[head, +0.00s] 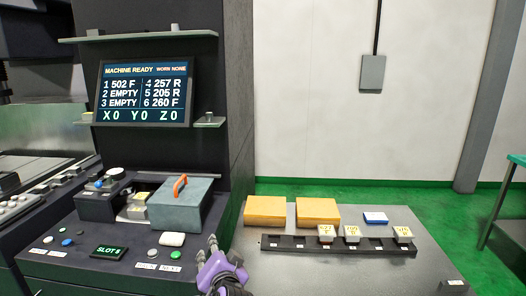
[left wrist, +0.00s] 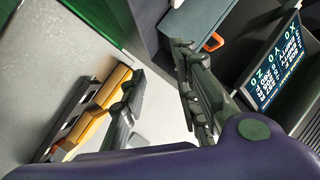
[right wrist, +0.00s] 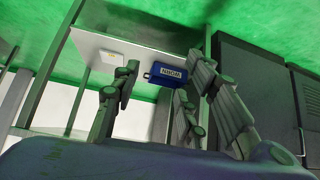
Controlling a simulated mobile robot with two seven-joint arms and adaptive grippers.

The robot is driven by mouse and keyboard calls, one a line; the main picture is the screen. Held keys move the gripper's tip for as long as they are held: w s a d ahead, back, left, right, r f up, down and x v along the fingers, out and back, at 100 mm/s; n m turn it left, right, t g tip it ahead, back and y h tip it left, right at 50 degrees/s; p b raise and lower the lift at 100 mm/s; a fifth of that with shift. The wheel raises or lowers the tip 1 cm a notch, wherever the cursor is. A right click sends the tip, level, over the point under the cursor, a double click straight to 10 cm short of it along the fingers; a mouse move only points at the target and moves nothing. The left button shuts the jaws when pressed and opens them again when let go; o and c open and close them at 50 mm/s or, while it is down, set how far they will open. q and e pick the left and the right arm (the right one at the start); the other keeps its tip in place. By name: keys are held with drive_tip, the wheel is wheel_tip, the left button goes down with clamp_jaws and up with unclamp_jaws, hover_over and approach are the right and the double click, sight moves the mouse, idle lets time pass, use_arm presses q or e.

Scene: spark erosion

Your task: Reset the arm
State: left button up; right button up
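My left gripper (head: 222,262) is low in the middle of the head view, between the machine console and the grey table. In the left wrist view its fingers (left wrist: 160,95) are spread apart with nothing between them. My right gripper is out of the head view. In the right wrist view its fingers (right wrist: 155,95) are spread apart and empty. A blue bin marked WORN (right wrist: 167,74) shows beyond them, apart from the fingers as far as I can tell.
The console has a screen (head: 145,94) reading MACHINE READY, a grey box (head: 178,205) with orange handle, and several buttons. The grey table (head: 300,275) holds two orange blocks (head: 266,211), a black rack (head: 290,243) with labelled pieces, and a blue-white item (head: 375,218).

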use_arm(q)
drive_tip(key=s+f+n+h+p, duration=0.2)
drive_tip(key=s+f+h, duration=0.3)
drive_tip(key=s+f, duration=0.9)
drive_tip(key=s+a+f+g+p, duration=0.1)
drive_tip(key=s+a+f, duration=0.1)
drive_tip(key=s, duration=0.9)
drive_tip(key=s+a+f+n+g, duration=0.1)
drive_tip(key=s+f, duration=0.4)
drive_tip(key=s, duration=0.6)
drive_tip(key=s+a+f+n+g+p, duration=0.1)
drive_tip(key=s+a+f+g, duration=0.2)
drive_tip(key=s, duration=0.8)
drive_tip(key=shift+s+a+f+p, duration=0.15)
drive_tip(key=shift+f+p, duration=0.15)
drive_tip(key=shift+f, duration=0.15)
use_arm(e)
drive_tip(key=r, duration=0.3)
drive_tip(key=w+r, duration=0.1)
drive_tip(key=r, duration=0.1)
drive_tip(key=shift+a, duration=0.3)
drive_tip(key=shift+w+a+r+t, duration=0.15)
drive_tip(key=shift+w+r+t, duration=0.15)
drive_tip(key=shift+w, duration=0.3)
drive_tip(key=shift+s+f, duration=0.1)
drive_tip(key=shift+s, duration=0.05)
